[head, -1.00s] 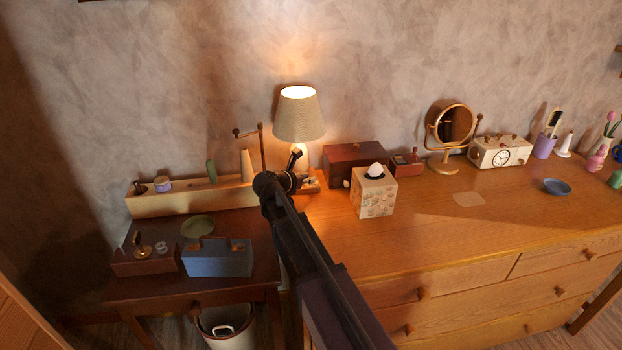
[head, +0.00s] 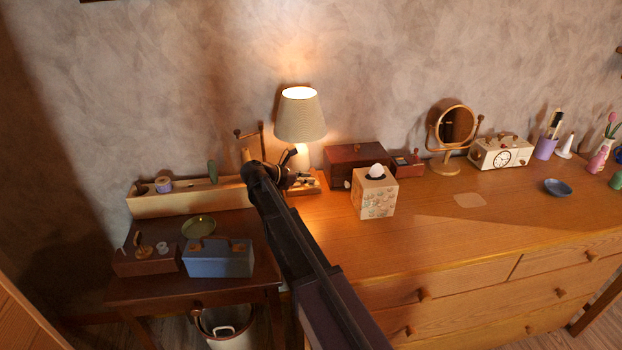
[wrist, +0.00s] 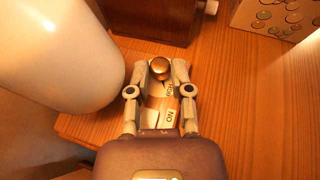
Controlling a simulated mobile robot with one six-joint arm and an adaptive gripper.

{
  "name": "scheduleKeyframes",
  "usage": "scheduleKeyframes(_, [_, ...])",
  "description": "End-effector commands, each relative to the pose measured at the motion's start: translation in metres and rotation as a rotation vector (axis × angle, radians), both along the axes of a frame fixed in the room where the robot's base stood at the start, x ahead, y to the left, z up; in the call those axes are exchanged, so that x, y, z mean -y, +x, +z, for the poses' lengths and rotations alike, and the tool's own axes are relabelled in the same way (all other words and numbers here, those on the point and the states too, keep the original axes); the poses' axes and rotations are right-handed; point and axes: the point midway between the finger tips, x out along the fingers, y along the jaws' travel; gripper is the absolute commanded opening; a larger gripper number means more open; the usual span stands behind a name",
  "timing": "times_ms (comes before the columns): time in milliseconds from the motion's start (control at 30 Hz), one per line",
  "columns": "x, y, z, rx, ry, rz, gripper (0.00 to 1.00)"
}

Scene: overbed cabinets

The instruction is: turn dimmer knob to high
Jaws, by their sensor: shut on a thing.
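The dimmer knob (wrist: 160,68), a small copper-coloured round knob, shows in the wrist view between my gripper's fingertips. My gripper (wrist: 160,74) is shut on it, one grey finger on each side. Printed labels (wrist: 168,117) lie just below the knob between the fingers; they are partly covered and hard to read. The lamp (head: 300,115) is lit in the head view, and its pale rounded base (wrist: 50,55) fills the upper left of the wrist view. In the head view my arm hides most of the knob area beside the lamp's foot.
A dark red-brown box (head: 354,162) and a tissue box (head: 374,195) stand to the right of the lamp on the wooden dresser (head: 440,245). A long cream organiser (head: 160,203) and a blue box (head: 219,262) are at the left. The dresser's front middle is clear.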

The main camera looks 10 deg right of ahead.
Motion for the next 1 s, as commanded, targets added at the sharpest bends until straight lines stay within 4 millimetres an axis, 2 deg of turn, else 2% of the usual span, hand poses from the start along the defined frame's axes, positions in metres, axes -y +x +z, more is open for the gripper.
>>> scheduleKeyframes(367, [0.0, 0.0, 0.0, 0.0, 0.0, -0.018, 0.0])
scheduleKeyframes(400, [0.0, 0.0, 0.0, 0.0, 0.0, -0.018, 0.4])
scheduleKeyframes(433, [0.0, 0.0, 0.0, 0.0, 0.0, -0.018, 0.42])
scheduleKeyframes(767, [0.0, 0.0, 0.0, 0.0, 0.0, -0.017, 0.42])
scheduleKeyframes(1000, [0.001, -0.01, 0.003, 0.031, 0.047, -0.022, 0.42])
